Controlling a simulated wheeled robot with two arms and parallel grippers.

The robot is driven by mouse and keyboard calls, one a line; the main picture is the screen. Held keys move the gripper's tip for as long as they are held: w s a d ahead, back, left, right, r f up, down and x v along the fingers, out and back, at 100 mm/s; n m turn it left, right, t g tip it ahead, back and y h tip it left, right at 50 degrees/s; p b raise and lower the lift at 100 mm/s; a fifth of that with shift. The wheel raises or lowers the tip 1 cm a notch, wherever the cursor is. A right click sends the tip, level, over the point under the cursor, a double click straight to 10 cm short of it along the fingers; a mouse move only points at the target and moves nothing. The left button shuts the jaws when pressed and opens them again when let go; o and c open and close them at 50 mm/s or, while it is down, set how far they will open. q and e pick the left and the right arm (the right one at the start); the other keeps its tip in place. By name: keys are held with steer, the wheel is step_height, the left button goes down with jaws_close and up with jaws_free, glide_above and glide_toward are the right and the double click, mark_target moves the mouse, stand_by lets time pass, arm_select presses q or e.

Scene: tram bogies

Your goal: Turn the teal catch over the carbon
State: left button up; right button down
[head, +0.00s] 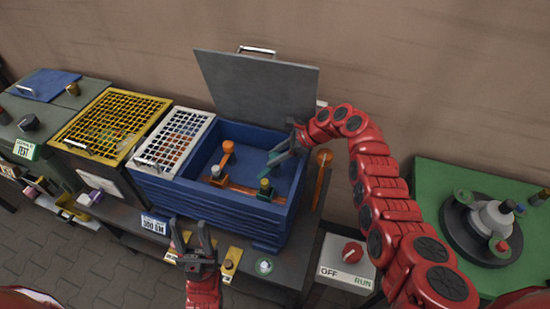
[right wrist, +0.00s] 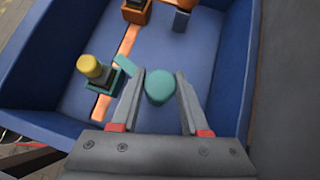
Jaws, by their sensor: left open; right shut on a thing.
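The teal catch (right wrist: 159,88) has a rounded knob and a short light-teal bar, seen inside the blue box (head: 215,205). My right gripper (right wrist: 160,78) is shut on its knob, one finger on each side. The carbon (right wrist: 91,68), a yellow-topped piece in a dark green holder, stands beside the bar on a copper strip; it also shows in the head view (head: 265,184). A finger hides part of the catch, and I cannot tell whether the bar overlaps the holder. My left gripper (head: 190,222) is open and empty in front of the box.
An orange catch (head: 228,147) and a white-topped piece (head: 215,170) stand left in the box. The grey lid (head: 255,88) is raised behind. A white grid (head: 175,140) lies left; an orange lever (head: 322,165) and switch box (head: 348,262) are right.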

stand_by(0.5)
steer(key=shift+c, duration=2)
jaws_free()
steer(key=shift+d, duration=0.1)
steer(key=w+b+v, duration=0.1)
steer(key=b+v, duration=0.1)
steer(key=v, duration=1.5)
steer(key=shift+s, duration=0.35)
